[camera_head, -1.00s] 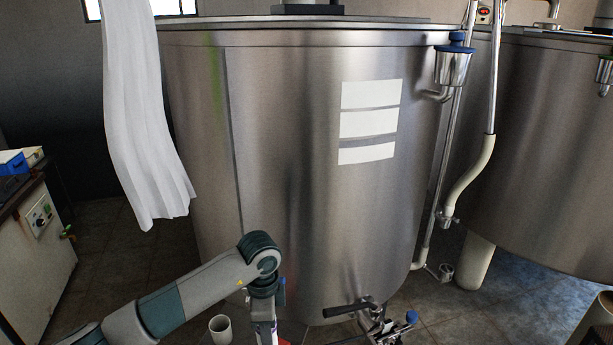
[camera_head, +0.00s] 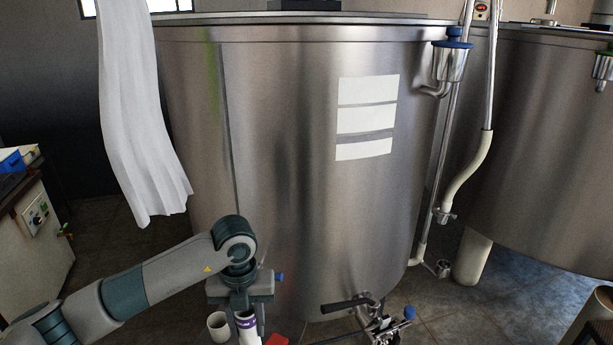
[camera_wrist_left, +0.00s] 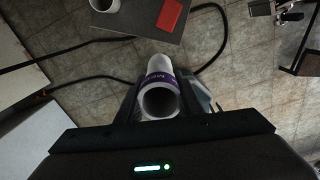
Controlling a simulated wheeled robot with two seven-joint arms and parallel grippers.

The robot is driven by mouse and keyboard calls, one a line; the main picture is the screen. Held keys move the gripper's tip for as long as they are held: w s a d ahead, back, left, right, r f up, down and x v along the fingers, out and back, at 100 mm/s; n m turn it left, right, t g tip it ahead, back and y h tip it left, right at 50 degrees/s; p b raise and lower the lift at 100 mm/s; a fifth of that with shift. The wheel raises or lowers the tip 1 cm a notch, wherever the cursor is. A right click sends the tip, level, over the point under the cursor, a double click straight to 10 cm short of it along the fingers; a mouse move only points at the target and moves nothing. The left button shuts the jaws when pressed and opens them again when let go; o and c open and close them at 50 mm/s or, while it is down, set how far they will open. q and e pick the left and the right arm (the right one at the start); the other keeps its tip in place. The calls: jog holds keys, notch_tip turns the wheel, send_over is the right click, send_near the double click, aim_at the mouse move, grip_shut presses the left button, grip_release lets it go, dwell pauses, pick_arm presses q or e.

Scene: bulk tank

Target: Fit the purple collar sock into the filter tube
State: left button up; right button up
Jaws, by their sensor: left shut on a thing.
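My left gripper (camera_head: 241,302) is low in front of the big steel tank, pointing down. It is shut on the purple collar sock (camera_head: 246,327), a white tubular piece with a purple band. In the left wrist view the purple collar (camera_wrist_left: 159,77) shows with lettering, between the fingers of the left gripper (camera_wrist_left: 160,98). The sock's round open end faces that camera. A white open-topped cylinder (camera_head: 218,326) stands just left of the held sock; I cannot tell whether it is the filter tube. My right gripper is not in view.
The steel tank (camera_head: 290,170) fills the middle, with a valve (camera_head: 372,315) at its lower front. A red object (camera_wrist_left: 170,14) lies on a grey surface (camera_wrist_left: 138,22) near the white cylinder. A dark hose (camera_wrist_left: 212,68) runs across the floor. A white cloth (camera_head: 142,120) hangs at left.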

pick_arm(q)
jog(key=m, duration=0.3)
jog(key=s+a+r+m, duration=0.1)
jog(key=m, duration=0.1)
jog(key=shift+r, duration=0.1)
jog(key=s+a+r+m, duration=0.2)
jog(key=s+m, duration=0.3)
jog(key=m, duration=1.1)
jog(key=s+a+r+m, duration=0.3)
jog(key=s+a+m, duration=0.1)
jog(key=m, duration=1.1)
jog(key=shift+s+a+r+m, duration=0.25)
jog(key=shift+s+a+m, duration=0.15)
jog(key=shift+s, duration=0.25)
jog(key=shift+d+f, duration=0.1)
jog(key=shift+f, duration=0.05)
jog(key=s+f, duration=0.4)
jog(key=f, duration=1)
jog(key=shift+f, duration=0.4)
